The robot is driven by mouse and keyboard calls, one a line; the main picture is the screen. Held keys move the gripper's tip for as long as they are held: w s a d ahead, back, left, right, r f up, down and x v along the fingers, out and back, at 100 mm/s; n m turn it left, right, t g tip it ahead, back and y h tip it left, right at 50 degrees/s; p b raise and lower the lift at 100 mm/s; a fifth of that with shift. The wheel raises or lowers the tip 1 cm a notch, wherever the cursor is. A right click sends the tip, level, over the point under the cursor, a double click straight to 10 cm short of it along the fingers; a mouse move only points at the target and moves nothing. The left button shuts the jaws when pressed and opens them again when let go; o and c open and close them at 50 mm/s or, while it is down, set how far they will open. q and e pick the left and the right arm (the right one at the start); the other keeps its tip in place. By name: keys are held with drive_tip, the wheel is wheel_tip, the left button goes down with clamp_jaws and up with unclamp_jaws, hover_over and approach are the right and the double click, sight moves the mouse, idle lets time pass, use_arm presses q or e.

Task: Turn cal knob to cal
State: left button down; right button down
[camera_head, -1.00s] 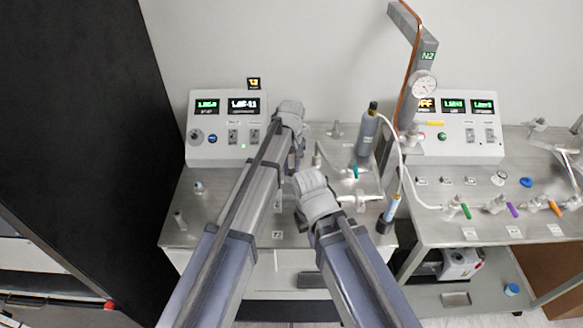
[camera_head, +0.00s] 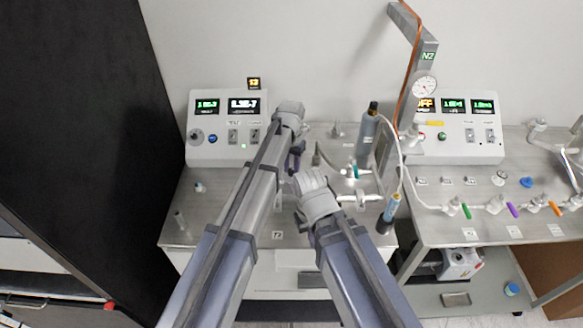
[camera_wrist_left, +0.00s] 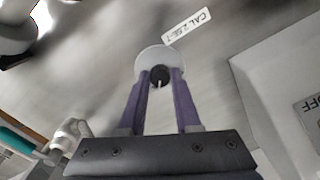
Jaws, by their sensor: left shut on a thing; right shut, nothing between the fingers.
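The cal knob (camera_wrist_left: 160,60) is a pale round disc with a dark centre and a small white mark. In the head view my left gripper (camera_head: 296,158) points down at the bench, and my arm hides the knob there. My right gripper (camera_head: 314,184) is lower and to the right, shut and empty; its fingertips are hidden behind its wrist.
A control box (camera_head: 226,130) with two displays stands at the back left. Glass tubing and a grey cylinder (camera_head: 367,138) stand close to the right of my grippers. A second bench (camera_head: 490,200) with coloured valves is further right. The bench's left part is mostly clear.

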sight(292, 170)
use_arm(q)
drive_tip(key=shift+m, duration=0.7)
drive_tip(key=c, duration=0.6)
unclamp_jaws()
wheel_tip(292, 170, up, 8)
drive_tip(key=p, duration=0.8)
drive_tip(key=shift+f, duration=0.1)
use_arm(e)
wheel_tip(292, 170, up, 8)
drive_tip(key=shift+f, duration=0.1)
